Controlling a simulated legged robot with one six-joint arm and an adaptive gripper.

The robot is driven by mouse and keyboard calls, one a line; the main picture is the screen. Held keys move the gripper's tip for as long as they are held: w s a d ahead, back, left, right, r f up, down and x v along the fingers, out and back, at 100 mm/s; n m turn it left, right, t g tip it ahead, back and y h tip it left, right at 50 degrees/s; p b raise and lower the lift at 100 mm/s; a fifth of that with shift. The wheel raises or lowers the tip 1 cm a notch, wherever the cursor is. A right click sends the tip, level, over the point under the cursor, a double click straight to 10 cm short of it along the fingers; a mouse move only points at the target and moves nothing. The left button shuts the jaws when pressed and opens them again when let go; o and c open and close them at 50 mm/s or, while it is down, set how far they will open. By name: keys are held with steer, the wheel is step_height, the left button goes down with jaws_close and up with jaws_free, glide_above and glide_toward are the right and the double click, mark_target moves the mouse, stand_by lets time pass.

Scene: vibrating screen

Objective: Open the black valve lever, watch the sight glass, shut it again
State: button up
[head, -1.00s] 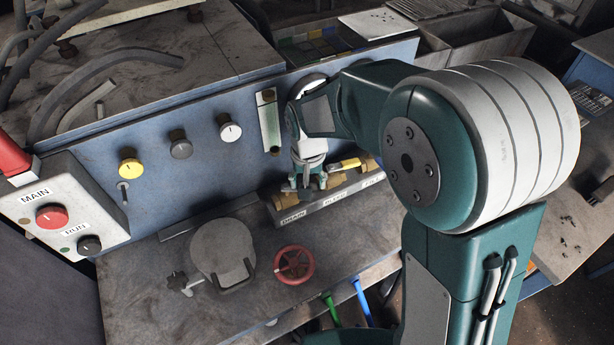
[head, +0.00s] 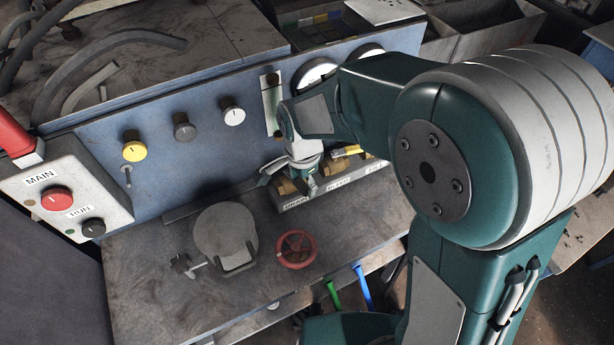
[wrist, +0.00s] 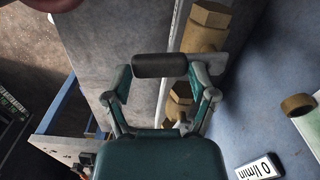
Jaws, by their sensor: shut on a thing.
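The black valve lever (wrist: 160,65) lies between my two fingers in the wrist view. My gripper (head: 289,187) is shut on it at the brass valves, near the DRAIN label (head: 297,203) in the head view. The lever is largely hidden by my gripper in the head view. In the wrist view, brass valve bodies (wrist: 206,28) are beside the lever. The sight glass (head: 271,98) is a pale upright strip on the blue panel, its lower part close to my wrist.
Round gauges (head: 318,70) sit behind my arm. A red handwheel (head: 296,249) and a round grey lid (head: 226,232) stand on the bench in front. Knobs and the MAIN/RUN box (head: 66,200) are at left.

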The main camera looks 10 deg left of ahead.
steer(key=shift+s+a+f+m, duration=0.15)
steer(key=shift+s+m, duration=0.1)
steer(key=shift+m, duration=0.25)
steer(key=shift+s+a+f+m, duration=0.15)
steer(key=shift+s+m, duration=0.1)
steer(key=shift+m, duration=0.25)
steer(key=o, duration=1.2)
steer(key=shift+o, duration=0.2)
steer(key=shift+a, duration=0.25)
steer(key=shift+w+a, duration=0.1)
steer(key=shift+r, duration=0.1)
steer(key=shift+w+r, duration=0.1)
steer(key=shift+r, duration=0.2)
step_height(320, 180, up, 11)
